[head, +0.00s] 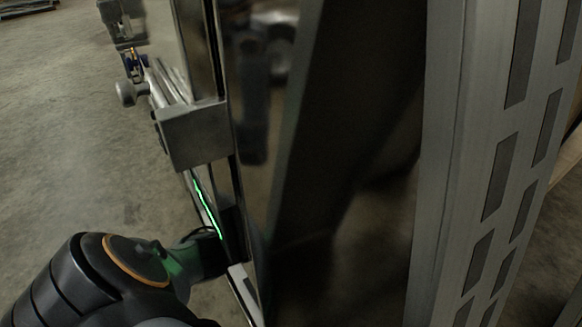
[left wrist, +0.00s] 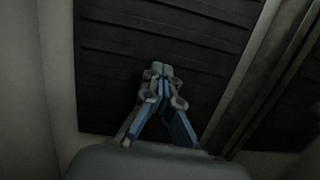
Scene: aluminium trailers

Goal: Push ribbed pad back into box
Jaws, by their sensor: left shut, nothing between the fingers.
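The ribbed pad (left wrist: 107,62) is a dark panel with raised parallel ribs, filling the upper middle of the left wrist view. My left gripper (left wrist: 160,70) is shut and empty, with its fingertips over the pad's face; I cannot tell whether they touch it. In the head view my left arm comes in from the lower left, and its gripper is hidden behind the metal frame. The box shows in the left wrist view as pale walls (left wrist: 28,80) beside the pad. My right gripper is in neither view.
A pale bar (left wrist: 262,75) runs along the pad's right side, with another dark ribbed surface (left wrist: 290,110) beyond it. In the head view, a slotted metal panel (head: 450,150) stands at right and a metal frame with a block (head: 195,137) at centre left. Bare floor (head: 60,130) lies at left.

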